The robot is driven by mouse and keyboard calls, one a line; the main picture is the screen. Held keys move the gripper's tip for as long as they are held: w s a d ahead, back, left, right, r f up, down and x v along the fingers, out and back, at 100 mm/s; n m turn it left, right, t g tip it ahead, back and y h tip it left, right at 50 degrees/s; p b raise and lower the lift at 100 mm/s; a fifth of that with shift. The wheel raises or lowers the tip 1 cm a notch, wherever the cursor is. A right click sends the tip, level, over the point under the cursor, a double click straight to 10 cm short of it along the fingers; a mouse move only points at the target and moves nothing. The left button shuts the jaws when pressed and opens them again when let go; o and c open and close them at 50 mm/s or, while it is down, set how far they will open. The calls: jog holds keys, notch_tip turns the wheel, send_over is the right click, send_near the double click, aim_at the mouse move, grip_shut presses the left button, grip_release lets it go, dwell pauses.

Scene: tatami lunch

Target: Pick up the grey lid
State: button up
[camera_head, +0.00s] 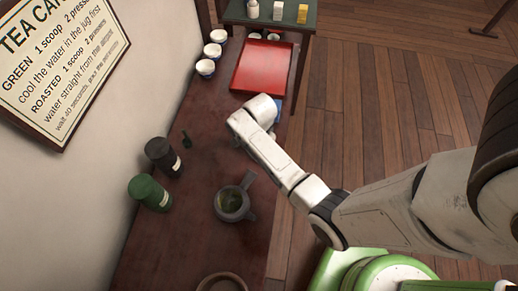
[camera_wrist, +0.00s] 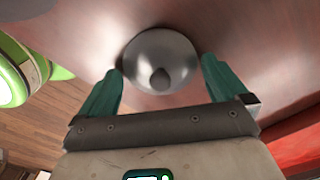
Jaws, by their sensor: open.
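The grey lid (camera_wrist: 160,48), round and shiny with a small dark knob (camera_wrist: 160,78), lies on the dark red-brown table in the wrist view. My gripper (camera_wrist: 161,68) is open, with one teal finger on each side of the lid's near part. The lid sits between and just beyond the fingertips; I cannot tell whether they touch it. In the head view my arm reaches over the table, and the lid and fingers do not show. A grey teapot (camera_head: 246,187) stands open there, with green content inside.
A dark canister (camera_head: 160,153), a green canister (camera_head: 147,191) and a small dark scoop (camera_head: 186,140) stand left. A red tray (camera_head: 264,68) and several white-and-blue cups (camera_head: 206,67) are farther back. A round brown rim (camera_head: 222,276) shows at the front. A wall borders the table's left.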

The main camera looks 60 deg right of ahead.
jog(key=c, duration=0.8)
jog(key=shift+r, duration=0.1)
